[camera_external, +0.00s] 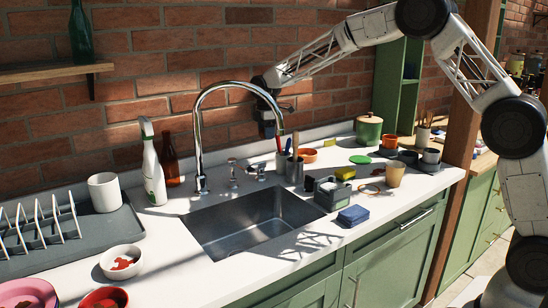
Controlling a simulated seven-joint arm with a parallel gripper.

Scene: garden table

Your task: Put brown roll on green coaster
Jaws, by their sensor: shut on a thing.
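The green coaster (360,159) lies flat and bare on the white counter, right of centre toward the back. My gripper (269,134) is above the counter behind the sink, to the left of the coaster and well apart from it. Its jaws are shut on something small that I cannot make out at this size. I cannot pick out the brown roll with certainty. A tan, cup-like thing (395,174) stands upright to the right of the coaster, and a thin brownish ring (370,189) lies on the counter in front.
A tall chrome faucet (198,130) arches over the sink (245,225), left of my gripper. A dark holder with pens (294,170) stands just below it. A grey caddy (331,194), an orange bowl (307,155) and a green canister (368,130) stand around the coaster.

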